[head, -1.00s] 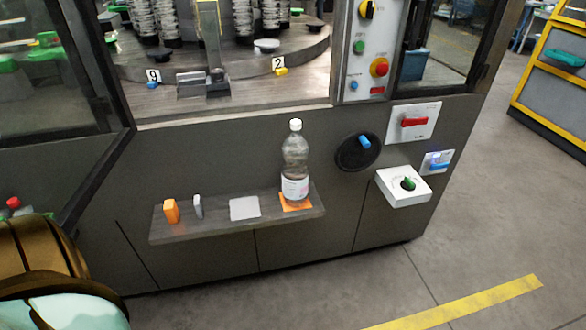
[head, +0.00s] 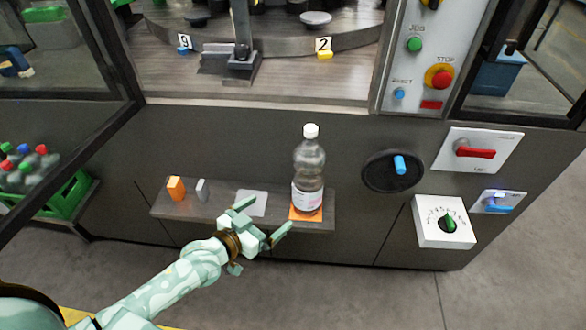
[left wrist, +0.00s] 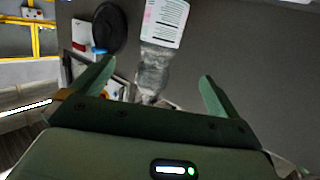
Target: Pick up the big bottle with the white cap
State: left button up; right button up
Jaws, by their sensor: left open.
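The big clear bottle with the white cap (head: 308,172) stands upright on an orange square (head: 306,214) at the right end of a narrow shelf. It has a white label low on its side. My left gripper (head: 265,219) is open and empty, in front of the shelf, to the left of the bottle and a little lower. In the left wrist view the bottle (left wrist: 158,55) lies ahead, seen upside down between the spread fingers (left wrist: 157,82), and is not held. Its cap end is partly hidden behind the gripper body there. My right gripper is not in view.
On the shelf (head: 175,209) are an orange block (head: 176,188), a grey piece (head: 202,190) and a pale square (head: 251,202). A black dial with blue handle (head: 392,171) and a white knob box (head: 443,222) are right of the bottle. A green crate (head: 62,207) of bottles stands left.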

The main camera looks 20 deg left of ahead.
aim_at(298, 188)
pick_arm(q)
jog(key=b+x, duration=0.1)
jog(key=x, duration=0.2)
jog(key=b+x, duration=0.1)
jog(key=x, duration=0.3)
jog(key=b+x, duration=0.1)
jog(key=x, duration=0.2)
jog(key=shift+w+r, duration=0.25)
jog(key=shift+w+d+b, duration=0.2)
jog(key=shift+w+b, duration=0.25)
jog(key=shift+w, duration=0.1)
jog(key=b+x, duration=0.2)
jog(key=x, duration=0.2)
jog(key=shift+a+f, duration=0.1)
jog(key=shift+f, duration=0.1)
jog(key=shift+w, duration=0.35)
jog(key=shift+r, duration=0.15)
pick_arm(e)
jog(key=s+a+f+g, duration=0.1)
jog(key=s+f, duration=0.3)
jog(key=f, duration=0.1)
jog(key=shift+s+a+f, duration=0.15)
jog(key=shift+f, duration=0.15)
pick_arm(q)
jog(key=shift+c, duration=0.3)
jog(key=c, duration=1.5)
jog(key=shift+w+r+t, duration=0.1)
jog(key=shift+r+t, duration=0.1)
jog(key=shift+t, duration=0.1)
jog(key=c, duration=0.4)
